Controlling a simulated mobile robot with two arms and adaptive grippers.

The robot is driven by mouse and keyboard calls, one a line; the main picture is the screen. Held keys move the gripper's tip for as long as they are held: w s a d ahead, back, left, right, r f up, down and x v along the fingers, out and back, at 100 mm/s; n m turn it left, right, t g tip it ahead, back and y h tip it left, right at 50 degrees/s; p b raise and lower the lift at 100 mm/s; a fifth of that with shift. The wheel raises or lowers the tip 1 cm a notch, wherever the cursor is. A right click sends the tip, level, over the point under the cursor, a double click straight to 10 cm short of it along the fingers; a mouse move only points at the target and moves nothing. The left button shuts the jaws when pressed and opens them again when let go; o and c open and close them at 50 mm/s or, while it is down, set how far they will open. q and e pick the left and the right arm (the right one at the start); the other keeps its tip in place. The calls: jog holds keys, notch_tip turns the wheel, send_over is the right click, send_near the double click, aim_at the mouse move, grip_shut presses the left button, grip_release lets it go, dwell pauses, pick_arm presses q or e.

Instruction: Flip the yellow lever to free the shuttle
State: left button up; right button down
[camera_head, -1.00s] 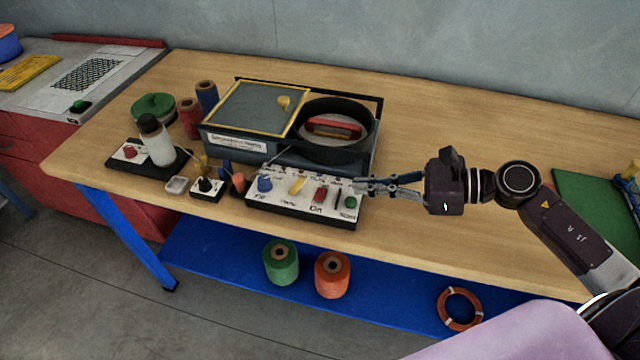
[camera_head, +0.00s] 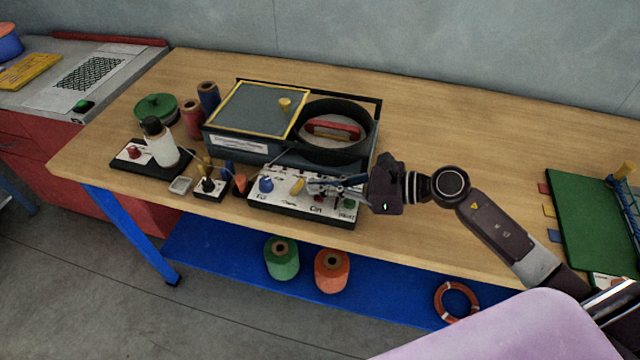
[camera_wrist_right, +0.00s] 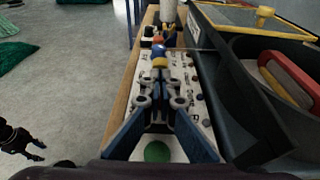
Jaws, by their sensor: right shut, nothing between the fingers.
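The yellow lever (camera_head: 298,186) stands on a white control panel (camera_head: 285,204) at the front of the machine, and shows ahead of the fingers in the right wrist view (camera_wrist_right: 160,62). My right gripper (camera_head: 311,183) is shut and empty, over the panel from the right, its tips close to the lever; contact cannot be told. The red shuttle (camera_head: 333,129) lies inside the round black housing (camera_head: 345,153) behind the panel. A dark gripper, apparently my left one (camera_wrist_right: 28,143), shows at the lower left of the right wrist view, away from the panel; its jaw state is unclear.
The panel also carries a blue knob (camera_head: 265,185) and a green button (camera_head: 350,203), the latter beneath my right fingers. A white bottle (camera_head: 160,147) and thread cones (camera_head: 192,118) stand left. The table right of the machine is mostly clear, up to a green board (camera_head: 590,220).

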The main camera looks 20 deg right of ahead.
jog(key=shift+r+p, duration=0.35)
jog(key=shift+p, duration=0.3)
jog(key=shift+h, duration=0.4)
jog(key=shift+a, duration=0.1)
